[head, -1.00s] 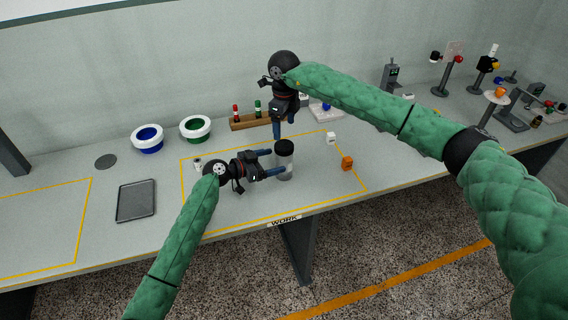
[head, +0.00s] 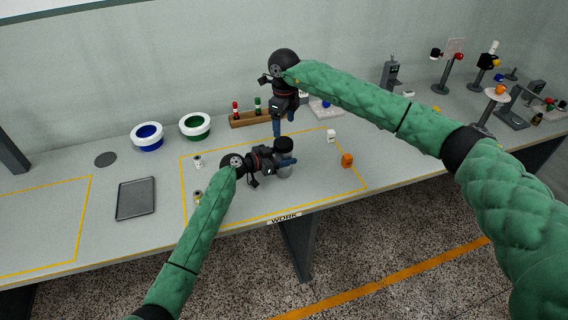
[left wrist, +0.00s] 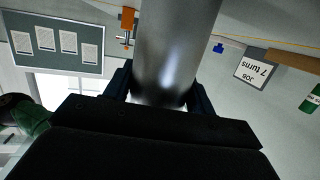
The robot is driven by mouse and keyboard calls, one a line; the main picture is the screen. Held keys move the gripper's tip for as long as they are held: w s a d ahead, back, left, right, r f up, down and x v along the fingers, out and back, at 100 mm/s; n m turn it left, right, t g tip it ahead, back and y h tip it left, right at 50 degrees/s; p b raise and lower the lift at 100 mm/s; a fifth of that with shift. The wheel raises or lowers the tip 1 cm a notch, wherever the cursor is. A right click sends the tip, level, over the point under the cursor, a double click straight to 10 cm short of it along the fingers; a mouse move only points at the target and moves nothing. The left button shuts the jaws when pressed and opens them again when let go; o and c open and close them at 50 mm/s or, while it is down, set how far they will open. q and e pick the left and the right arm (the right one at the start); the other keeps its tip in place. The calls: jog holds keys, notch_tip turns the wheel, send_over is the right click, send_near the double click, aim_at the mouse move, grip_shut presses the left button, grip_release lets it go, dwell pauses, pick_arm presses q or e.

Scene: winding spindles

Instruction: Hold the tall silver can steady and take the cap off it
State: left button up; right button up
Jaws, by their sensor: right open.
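The tall silver can (head: 285,172) stands upright on the work area, topped by a black cap (head: 284,145). My left gripper (head: 285,162) reaches in from the left at the can's middle, with the can between its fingers. The left wrist view shows the can's shiny body (left wrist: 175,50) close between both fingers. I cannot tell whether they press on it. The can's middle is partly hidden by the left gripper. My right gripper (head: 278,130) points down, open and empty, above and slightly behind the cap.
An orange block (head: 347,160) and a small white block (head: 331,136) lie right of the can. A dark tray (head: 136,199) and blue (head: 147,131) and green (head: 195,120) bowls with white rims are at left. A wooden rack (head: 243,121) stands behind.

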aim_at(283, 142)
pick_arm(q)
jog(key=shift+s+r, duration=0.15)
jog(key=c, duration=0.7)
pick_arm(e)
jog(key=shift+s+r, duration=0.15)
pick_arm(q)
grip_shut()
pick_arm(e)
jog(key=shift+r, duration=0.15)
jog(key=shift+m, duration=0.6)
jog(key=m, duration=0.3)
jog(key=shift+m, duration=0.4)
jog(key=m, duration=0.4)
jog(key=shift+a, duration=0.1)
jog(key=m, duration=1.3)
jog(key=shift+m, duration=0.3)
jog(key=shift+f, duration=4.05)
